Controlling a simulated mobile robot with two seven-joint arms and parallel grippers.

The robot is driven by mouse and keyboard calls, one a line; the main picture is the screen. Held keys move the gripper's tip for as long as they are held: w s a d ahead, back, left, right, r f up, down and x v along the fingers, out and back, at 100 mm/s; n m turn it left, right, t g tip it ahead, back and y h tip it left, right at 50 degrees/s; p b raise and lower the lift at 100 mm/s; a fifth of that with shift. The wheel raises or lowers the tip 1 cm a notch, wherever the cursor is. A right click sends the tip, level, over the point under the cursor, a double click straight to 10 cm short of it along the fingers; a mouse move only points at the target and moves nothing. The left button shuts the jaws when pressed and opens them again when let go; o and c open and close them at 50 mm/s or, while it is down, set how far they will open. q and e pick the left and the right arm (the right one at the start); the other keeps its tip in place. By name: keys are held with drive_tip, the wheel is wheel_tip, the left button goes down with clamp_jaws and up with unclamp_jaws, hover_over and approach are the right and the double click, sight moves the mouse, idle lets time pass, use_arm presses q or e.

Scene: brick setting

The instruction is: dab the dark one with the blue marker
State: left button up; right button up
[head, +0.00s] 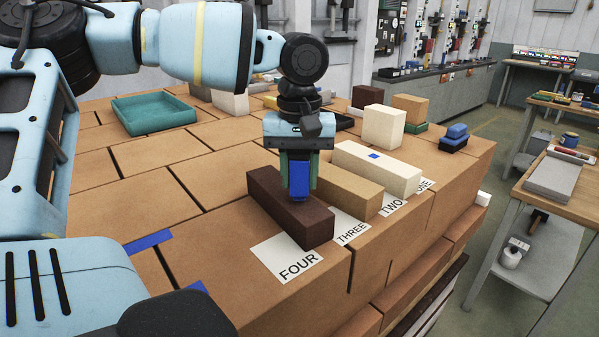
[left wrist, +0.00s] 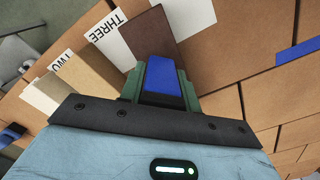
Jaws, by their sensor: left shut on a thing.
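The dark brown brick (head: 316,228) lies behind the FOUR card (head: 288,260) near the front edge of the brick table; it also shows in the left wrist view (left wrist: 152,32). My left gripper (head: 299,182) points down over the dark brick, shut on the blue marker (head: 298,178). The marker also shows between the fingers in the left wrist view (left wrist: 163,78). The marker's lower end is at or just above the brick's top; I cannot tell whether they touch. No blue spot shows on the visible part of the dark brick. My right gripper is not in view.
To the right lie a tan brick (head: 350,193) by the THREE card (head: 349,231) and a cream brick (head: 400,178) with a blue spot on top. A green tray (head: 152,114) stands at back left. A blue strip (head: 148,241) lies front left. Blocks stand behind.

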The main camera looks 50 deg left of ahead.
use_arm(q)
drive_tip(key=shift+f, duration=0.25)
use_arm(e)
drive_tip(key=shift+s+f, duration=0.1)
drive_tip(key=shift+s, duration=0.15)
use_arm(q)
drive_tip(key=shift+f, duration=0.25)
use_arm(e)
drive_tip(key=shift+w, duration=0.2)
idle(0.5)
